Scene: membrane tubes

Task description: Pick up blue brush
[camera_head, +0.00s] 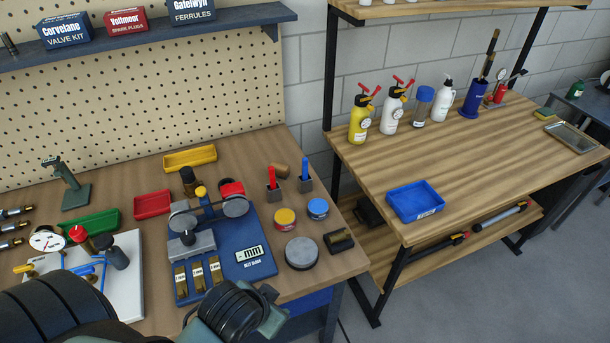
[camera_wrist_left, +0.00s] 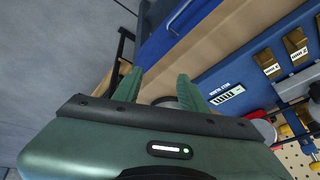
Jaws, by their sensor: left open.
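The blue brush appears to be the upright blue handle (camera_head: 305,168) standing in a small dark block near the back right of the left bench in the head view. A similar red handle (camera_head: 271,177) stands in another block just left of it. I cannot see bristles on either. My left arm comes in along the bottom of the head view, its wrist above the front of the bench, well short of the blue handle. In the left wrist view my left gripper (camera_wrist_left: 160,90) is open and empty, its green fingers apart. The blue handle does not show there. My right gripper is not in view.
Right of the blue gauge base (camera_head: 238,285) are a yellow-and-red tin (camera_head: 284,217), a blue tin (camera_head: 318,207), a round grey disc (camera_head: 301,252) and a dark block (camera_head: 339,240). A brown cylinder (camera_head: 281,170) lies behind the handles. A blue tray (camera_head: 415,201) sits on the right bench.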

